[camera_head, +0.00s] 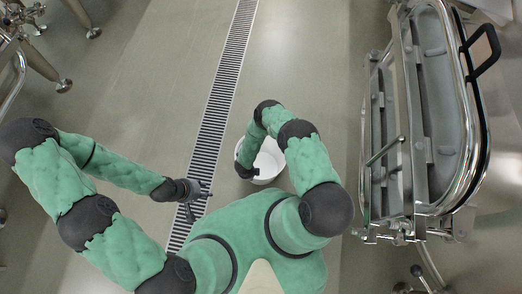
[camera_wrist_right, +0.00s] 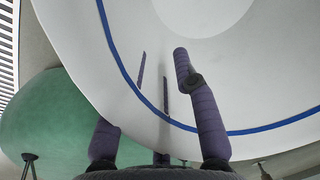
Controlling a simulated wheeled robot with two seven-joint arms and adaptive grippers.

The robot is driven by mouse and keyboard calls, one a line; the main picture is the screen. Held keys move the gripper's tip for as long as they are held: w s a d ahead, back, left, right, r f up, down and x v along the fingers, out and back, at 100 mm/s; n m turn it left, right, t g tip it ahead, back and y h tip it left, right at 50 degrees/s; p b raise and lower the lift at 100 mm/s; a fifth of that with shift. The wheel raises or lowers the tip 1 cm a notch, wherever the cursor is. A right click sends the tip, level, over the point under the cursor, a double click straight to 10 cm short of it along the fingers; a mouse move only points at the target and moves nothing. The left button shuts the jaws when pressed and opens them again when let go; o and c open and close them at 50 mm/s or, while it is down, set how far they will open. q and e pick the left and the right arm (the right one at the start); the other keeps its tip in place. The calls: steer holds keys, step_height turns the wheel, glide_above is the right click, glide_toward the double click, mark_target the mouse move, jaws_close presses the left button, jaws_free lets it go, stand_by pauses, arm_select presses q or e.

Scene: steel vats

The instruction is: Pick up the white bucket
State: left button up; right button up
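The white bucket (camera_head: 268,160) stands on the floor in front of me, partly hidden by my right arm. In the right wrist view the bucket (camera_wrist_right: 250,75) fills much of the picture, with a blue line along its curved edge. My right gripper (camera_wrist_right: 165,70) is at the bucket's edge, its dark purple fingers spread apart. One finger lies in front of the white wall; the others are partly covered by it. I cannot tell whether they touch it. My left gripper (camera_head: 200,198) is open and empty, above the floor grate.
A long floor grate (camera_head: 220,90) runs left of the bucket. A steel vat with an open hatch (camera_head: 435,110) stands at the right. Steel legs and pipes (camera_head: 30,60) are at the upper left. The floor beyond the bucket is clear.

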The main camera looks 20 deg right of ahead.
steer(key=shift+f, duration=0.1)
jaws_close()
steer(key=shift+w+d, duration=0.1)
